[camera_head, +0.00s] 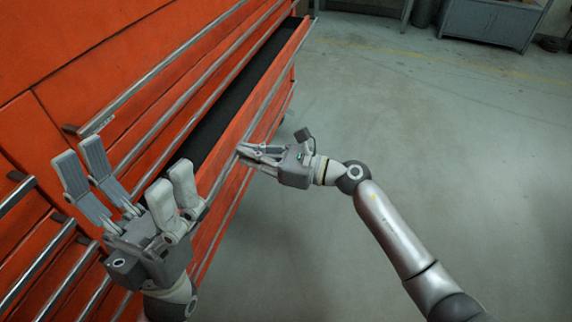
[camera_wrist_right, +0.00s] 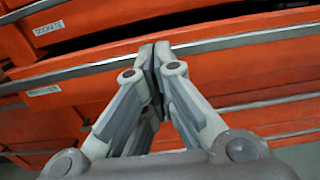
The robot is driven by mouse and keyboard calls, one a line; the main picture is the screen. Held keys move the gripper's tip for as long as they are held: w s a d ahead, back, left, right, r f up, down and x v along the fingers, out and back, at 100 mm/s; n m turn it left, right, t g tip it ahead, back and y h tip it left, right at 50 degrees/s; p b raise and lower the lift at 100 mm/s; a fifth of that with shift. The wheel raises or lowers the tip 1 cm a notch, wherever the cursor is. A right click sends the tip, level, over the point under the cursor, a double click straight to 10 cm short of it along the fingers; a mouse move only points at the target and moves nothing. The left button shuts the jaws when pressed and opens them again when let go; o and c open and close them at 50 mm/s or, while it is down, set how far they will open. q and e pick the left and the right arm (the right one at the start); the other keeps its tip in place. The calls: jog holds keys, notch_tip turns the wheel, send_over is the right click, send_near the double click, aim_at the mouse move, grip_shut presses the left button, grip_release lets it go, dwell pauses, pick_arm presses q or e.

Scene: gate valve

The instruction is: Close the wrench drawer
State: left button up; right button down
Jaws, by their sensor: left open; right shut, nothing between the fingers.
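The wrench drawer (camera_head: 290,55), in the orange cabinet, stands partly open. Its dark interior shows as a long strip, and a metal rail runs along its orange front. My right gripper (camera_head: 243,152) is shut and empty, with its fingertips at the drawer's front; whether they touch it I cannot tell. In the right wrist view my gripper's closed fingertips (camera_wrist_right: 154,50) overlap the metal rail of the drawer front (camera_wrist_right: 225,70), with a dark opening above. My left gripper (camera_head: 125,168) is open and empty, in front of the cabinet near the drawer's near end, hiding part of it.
The orange cabinet (camera_head: 75,60) fills the left side, with more metal handle rails at lower left. White labels (camera_wrist_right: 48,28) show in the right wrist view, too blurred to read surely. Grey floor (camera_head: 430,140) is clear on the right; a grey cabinet (camera_head: 490,22) stands far back.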

aim_at(225, 148)
jog(key=b+x, duration=0.1)
jog(key=x, duration=0.7)
jog(key=shift+a+f+b, duration=0.1)
jog(key=shift+a+b, duration=0.05)
jog(key=shift+b, duration=0.15)
jog(key=shift+w+a+r, duration=0.1)
jog(key=shift+a+r, duration=0.05)
jog(key=shift+r, duration=0.05)
jog(key=shift+r, duration=0.1)
